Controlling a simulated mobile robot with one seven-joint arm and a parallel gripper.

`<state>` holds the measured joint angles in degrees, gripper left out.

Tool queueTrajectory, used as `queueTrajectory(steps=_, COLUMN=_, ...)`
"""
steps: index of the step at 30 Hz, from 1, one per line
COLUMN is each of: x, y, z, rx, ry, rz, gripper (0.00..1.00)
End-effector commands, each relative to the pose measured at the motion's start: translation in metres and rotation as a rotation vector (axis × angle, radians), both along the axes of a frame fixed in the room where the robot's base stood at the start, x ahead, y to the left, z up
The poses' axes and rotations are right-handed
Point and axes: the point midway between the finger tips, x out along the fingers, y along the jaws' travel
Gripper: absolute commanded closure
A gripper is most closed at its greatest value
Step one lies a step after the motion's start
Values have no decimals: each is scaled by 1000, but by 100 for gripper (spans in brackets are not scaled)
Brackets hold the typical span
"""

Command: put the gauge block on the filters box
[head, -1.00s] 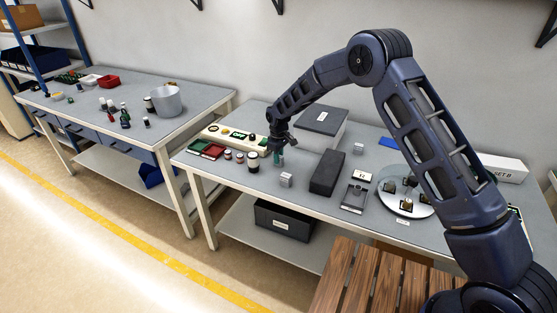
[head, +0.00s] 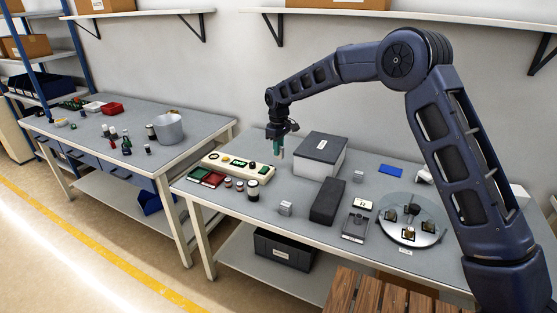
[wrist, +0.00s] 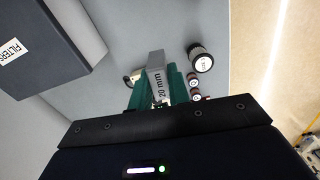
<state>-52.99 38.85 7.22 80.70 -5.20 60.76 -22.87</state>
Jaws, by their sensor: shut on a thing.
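The gauge block, a grey metal block marked "20 mm" (wrist: 157,62), is between the green fingers of my gripper (wrist: 158,90) in the wrist view. In the head view my gripper (head: 275,153) points down above the table, behind the control panel and left of the filters box; the block is too small to make out there. The filters box (head: 320,155) is a pale box with a dark grey lid at the back of the table. Its lid and "FILTERS" label (wrist: 12,50) show at the upper left in the wrist view. The lid looks clear.
A dark oblong block (head: 327,201) stands in front of the filters box. A small grey cube (head: 286,208) is at the front. A control panel (head: 237,167) and dark-capped jars (head: 253,190) lie left. A round glass-topped plate (head: 410,222) is right.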

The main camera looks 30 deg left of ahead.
Motion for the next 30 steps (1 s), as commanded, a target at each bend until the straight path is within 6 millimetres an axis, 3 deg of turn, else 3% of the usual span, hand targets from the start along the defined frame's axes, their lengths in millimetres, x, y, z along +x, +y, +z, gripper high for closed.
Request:
queueTrajectory(steps=4, x=5, y=-2, z=13, rx=0, ry=0, rz=0, gripper=100)
queueTrajectory(steps=8, x=26, y=-9, z=27, rx=1, ry=-1, rz=6, gripper=100)
queueTrajectory(steps=14, x=91, y=-37, z=63, rx=3, ry=-2, rz=33, gripper=100)
queueTrajectory(steps=21, x=167, y=-84, z=109, rx=2, ry=-1, rz=73, gripper=100)
queueTrajectory(steps=25, x=196, y=-107, z=128, rx=1, ry=-1, rz=88, gripper=100)
queueTrajectory(steps=30, x=216, y=-125, z=143, rx=0, ry=0, rz=100, gripper=100)
